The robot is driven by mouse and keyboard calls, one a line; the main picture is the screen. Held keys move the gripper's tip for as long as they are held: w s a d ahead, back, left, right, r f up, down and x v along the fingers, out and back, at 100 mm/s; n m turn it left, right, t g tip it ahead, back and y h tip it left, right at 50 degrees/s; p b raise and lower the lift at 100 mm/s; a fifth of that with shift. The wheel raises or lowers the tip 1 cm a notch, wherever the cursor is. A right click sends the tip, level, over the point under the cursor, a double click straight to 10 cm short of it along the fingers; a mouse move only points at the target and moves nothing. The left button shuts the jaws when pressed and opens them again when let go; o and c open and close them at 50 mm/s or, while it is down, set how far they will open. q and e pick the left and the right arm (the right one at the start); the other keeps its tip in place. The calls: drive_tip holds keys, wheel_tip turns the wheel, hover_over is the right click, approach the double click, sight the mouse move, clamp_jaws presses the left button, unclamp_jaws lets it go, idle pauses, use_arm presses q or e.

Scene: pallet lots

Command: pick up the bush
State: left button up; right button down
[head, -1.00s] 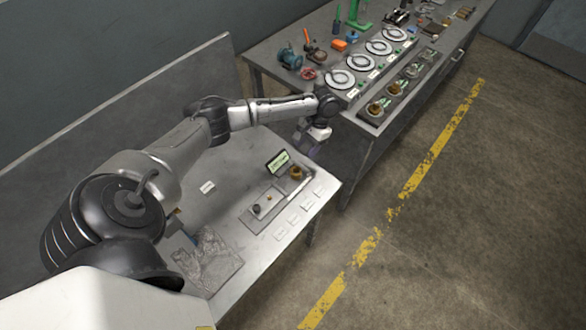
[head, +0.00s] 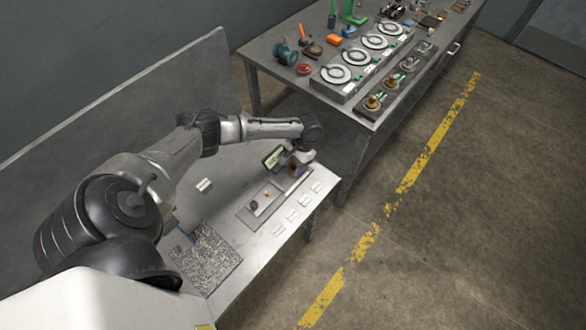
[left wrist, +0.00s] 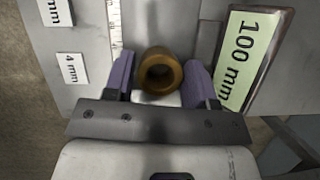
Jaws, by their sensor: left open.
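The bush is a bronze ring (left wrist: 160,72) with a dark bore, seen in the left wrist view. It stands between the two purple fingers of my left gripper (left wrist: 159,78), which is open with a finger on each side of it. A small gap shows between the bush and the fingers. In the head view my left gripper (head: 297,170) is low over the far end of the near bench and mostly hides the bush. My right gripper is out of view.
A tilted green "100 mm" sign (left wrist: 250,55) stands close beside the right finger; it also shows in the head view (head: 274,157). A grey plate (head: 243,213) with small parts and several white labels lie on the bench. A second bench (head: 270,65) holds tools and discs.

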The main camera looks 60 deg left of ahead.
use_arm(q)
drive_tip(key=shift+s+f, duration=0.1)
drive_tip(key=shift+f, duration=0.1)
drive_tip(key=shift+c, duration=0.2)
drive_tip(key=c, duration=0.7)
